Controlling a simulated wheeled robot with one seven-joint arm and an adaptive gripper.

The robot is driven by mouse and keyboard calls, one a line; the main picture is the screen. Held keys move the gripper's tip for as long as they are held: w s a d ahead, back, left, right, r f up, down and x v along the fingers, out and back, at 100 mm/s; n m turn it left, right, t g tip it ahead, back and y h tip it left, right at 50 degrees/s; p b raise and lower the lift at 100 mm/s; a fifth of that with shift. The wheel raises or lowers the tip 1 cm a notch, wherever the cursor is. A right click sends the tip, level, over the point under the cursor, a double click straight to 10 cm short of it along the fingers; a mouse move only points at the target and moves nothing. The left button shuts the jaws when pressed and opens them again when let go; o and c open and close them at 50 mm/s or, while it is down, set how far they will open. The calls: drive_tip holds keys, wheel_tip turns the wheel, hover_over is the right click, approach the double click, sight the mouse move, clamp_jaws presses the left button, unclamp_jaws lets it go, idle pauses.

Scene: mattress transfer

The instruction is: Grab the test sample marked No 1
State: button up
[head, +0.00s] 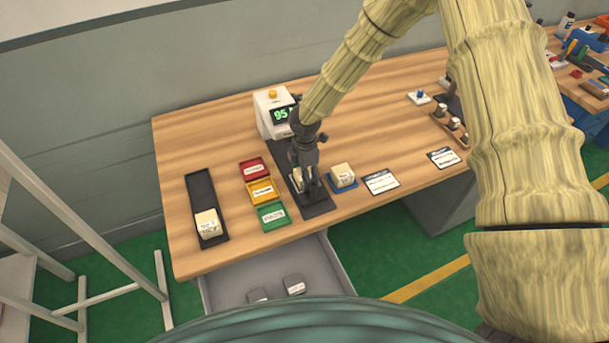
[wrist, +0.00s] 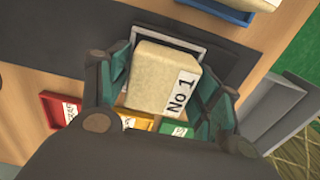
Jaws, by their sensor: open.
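The sample marked No 1 (wrist: 155,78) is a pale foam-like block with a white label. In the wrist view it stands between the two fingers of my gripper (wrist: 162,92). The fingers are open around it; contact with its sides cannot be told. In the head view my gripper (head: 308,183) points down over the dark plate (head: 316,209) in front of the white device (head: 268,118). There the sample (head: 297,177) is mostly hidden by my fingers.
A second block (head: 207,222) lies in a black tray (head: 201,187) at the left. Red, yellow (head: 262,190) and green trays line up to the left. An open grey drawer (head: 327,270) lies below.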

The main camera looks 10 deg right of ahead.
drive_tip(key=shift+c, duration=0.3)
drive_tip(key=c, duration=0.8)
